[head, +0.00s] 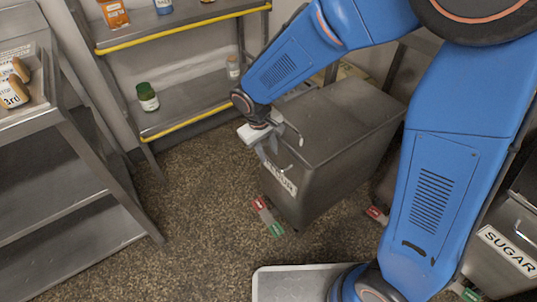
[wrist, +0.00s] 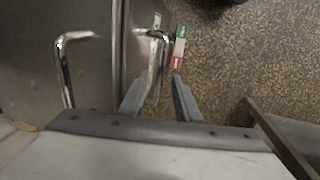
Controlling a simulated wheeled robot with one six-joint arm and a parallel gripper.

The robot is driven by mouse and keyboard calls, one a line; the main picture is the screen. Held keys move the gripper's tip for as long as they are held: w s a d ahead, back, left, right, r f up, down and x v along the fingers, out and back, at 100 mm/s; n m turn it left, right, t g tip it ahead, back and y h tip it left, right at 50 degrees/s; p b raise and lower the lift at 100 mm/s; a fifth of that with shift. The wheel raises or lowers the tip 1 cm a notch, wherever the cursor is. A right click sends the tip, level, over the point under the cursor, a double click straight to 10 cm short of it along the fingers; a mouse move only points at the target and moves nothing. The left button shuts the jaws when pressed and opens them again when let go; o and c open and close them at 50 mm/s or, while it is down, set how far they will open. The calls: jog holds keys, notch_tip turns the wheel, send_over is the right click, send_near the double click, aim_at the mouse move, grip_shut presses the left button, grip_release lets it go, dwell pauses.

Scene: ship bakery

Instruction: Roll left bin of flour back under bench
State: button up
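The flour bin (head: 345,125) is a grey metal box with a flat lid and a partly covered FLOUR label (head: 280,178) on its front. It stands out on the floor in the head view. A red and green pedal (head: 268,216) sits at its front foot and also shows in the wrist view (wrist: 179,47). My gripper (head: 272,155) is at the bin's front top edge. A gap shows beside the handle; contact is unclear. A second chrome handle (wrist: 70,68) is left of it.
A SUGAR bin (head: 508,245) stands at the right, partly behind my arm. Another red pedal (head: 377,214) shows between the bins. A shelf rack (head: 185,120) stands behind, and a metal bench (head: 60,190) at left. Speckled floor (head: 205,215) is clear between bench and flour bin.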

aim_at(358, 101)
jog(key=shift+w+d+f, duration=0.1)
jog(key=shift+d+f, duration=0.05)
jog(key=shift+f, duration=0.8)
grip_shut()
jog(key=shift+w+d, duration=0.1)
jog(key=w+d, duration=0.8)
jog(key=d, duration=0.4)
jog(key=w+d, duration=0.8)
jog(key=d, duration=0.4)
jog(key=w+d, duration=0.8)
jog(key=d, duration=0.4)
jog(key=shift+w+d, duration=0.25)
jog(key=shift+w, duration=0.1)
grip_release()
jog(key=shift+d, duration=0.15)
